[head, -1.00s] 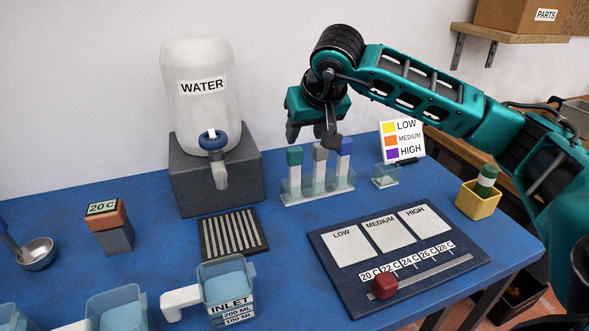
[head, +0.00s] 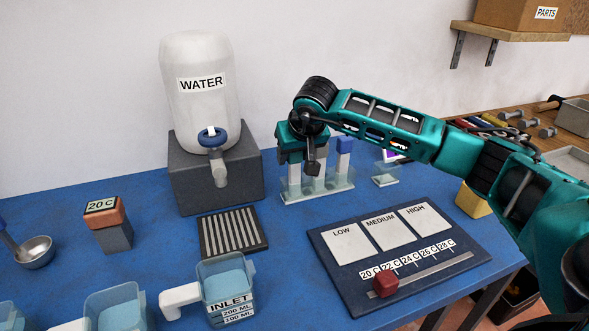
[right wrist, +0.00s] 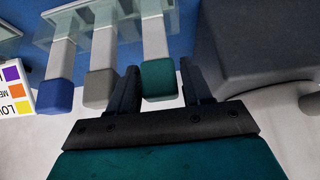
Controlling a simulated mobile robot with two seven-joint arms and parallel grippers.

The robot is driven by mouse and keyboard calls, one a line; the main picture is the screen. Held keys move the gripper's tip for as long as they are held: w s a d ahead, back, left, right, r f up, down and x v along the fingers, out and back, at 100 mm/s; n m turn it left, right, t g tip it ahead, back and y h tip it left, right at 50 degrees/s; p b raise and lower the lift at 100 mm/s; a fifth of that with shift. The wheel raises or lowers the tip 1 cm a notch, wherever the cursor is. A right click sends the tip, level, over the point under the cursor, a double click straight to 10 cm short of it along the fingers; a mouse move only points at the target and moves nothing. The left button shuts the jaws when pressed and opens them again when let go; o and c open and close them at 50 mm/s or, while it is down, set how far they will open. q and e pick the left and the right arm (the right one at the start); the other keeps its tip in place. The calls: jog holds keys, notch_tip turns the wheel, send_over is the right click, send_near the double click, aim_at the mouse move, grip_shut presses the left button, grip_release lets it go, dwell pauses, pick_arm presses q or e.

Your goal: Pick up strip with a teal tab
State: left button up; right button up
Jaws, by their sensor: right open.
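The strip with a teal tab (right wrist: 158,80) stands upright in a clear rack (head: 340,186) on the blue table. In the right wrist view the tab lies between the two dark fingers of my right gripper (right wrist: 160,84), with a gap showing on each side. My right gripper (head: 297,161) is open over the left end of the rack in the head view, where it hides the teal tab. The strip with a grey tab (right wrist: 100,87) and the strip with a blue tab (head: 345,146) stand beside it. My left gripper is out of view.
A dark water dispenser base (head: 215,180) stands close left of the rack. A slotted drying tray (head: 233,232) and a chart board (head: 330,262) with a red slider lie in front. A small clear holder (head: 385,178) is to the right.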

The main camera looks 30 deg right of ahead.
jog(key=shift+c, duration=0.3)
jog(key=c, duration=0.7)
jog(key=shift+o, duration=0.2)
jog(key=shift+r, duration=0.2)
